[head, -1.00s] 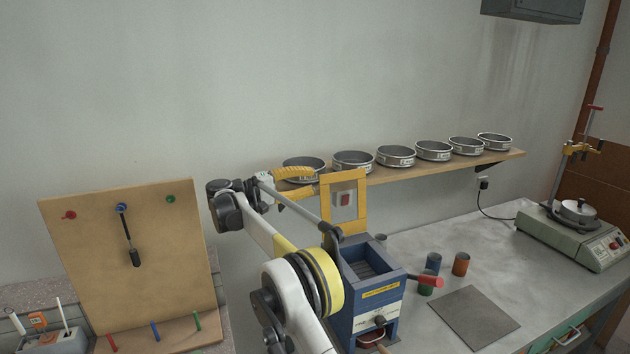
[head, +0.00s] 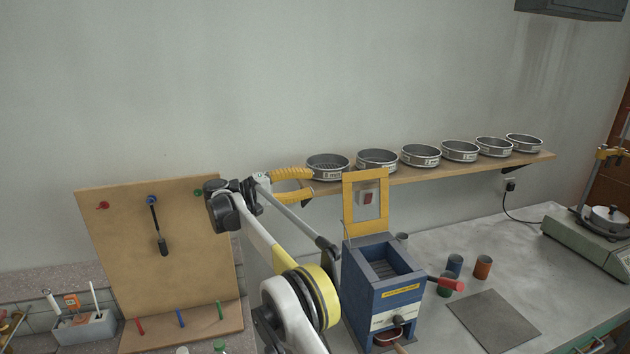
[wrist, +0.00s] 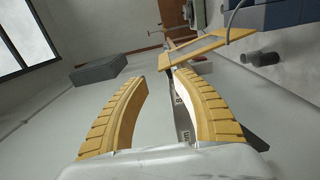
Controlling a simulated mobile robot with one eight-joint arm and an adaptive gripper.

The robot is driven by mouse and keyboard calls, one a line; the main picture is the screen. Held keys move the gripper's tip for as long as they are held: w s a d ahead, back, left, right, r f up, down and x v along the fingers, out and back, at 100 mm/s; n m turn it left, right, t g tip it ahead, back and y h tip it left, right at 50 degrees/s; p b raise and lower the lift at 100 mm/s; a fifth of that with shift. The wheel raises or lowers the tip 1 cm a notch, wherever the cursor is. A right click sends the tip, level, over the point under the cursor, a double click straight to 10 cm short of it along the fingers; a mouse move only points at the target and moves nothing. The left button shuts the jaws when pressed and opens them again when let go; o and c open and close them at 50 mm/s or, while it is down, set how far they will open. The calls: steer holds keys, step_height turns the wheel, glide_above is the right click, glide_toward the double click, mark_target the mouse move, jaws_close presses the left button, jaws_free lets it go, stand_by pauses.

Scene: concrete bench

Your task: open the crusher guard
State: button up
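The crusher (head: 383,285) is a blue box on the bench with a yellow label and an open top showing grey ribs inside. Its guard (head: 349,225), a yellow frame, stands upright at the back of that top. In the wrist view the guard (wrist: 215,43) lies beyond the right fingertip. My gripper (head: 312,182) has curved yellow fingers and is to the left of the guard, apart from it in the head view. In the wrist view my gripper (wrist: 160,82) is open, with nothing between the fingers. My arm passes left of the crusher.
A shelf (head: 440,171) with several sieves runs along the wall behind. A red-handled lever (head: 450,284) sticks out from the crusher's right side. Small cups (head: 482,267) and a flat grey plate (head: 494,318) lie to the right. A wooden pegboard (head: 190,265) stands at left.

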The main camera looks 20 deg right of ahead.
steer(key=shift+a+p, duration=0.5)
steer(key=shift+a, duration=0.55)
steer(key=shift+c, duration=0.5)
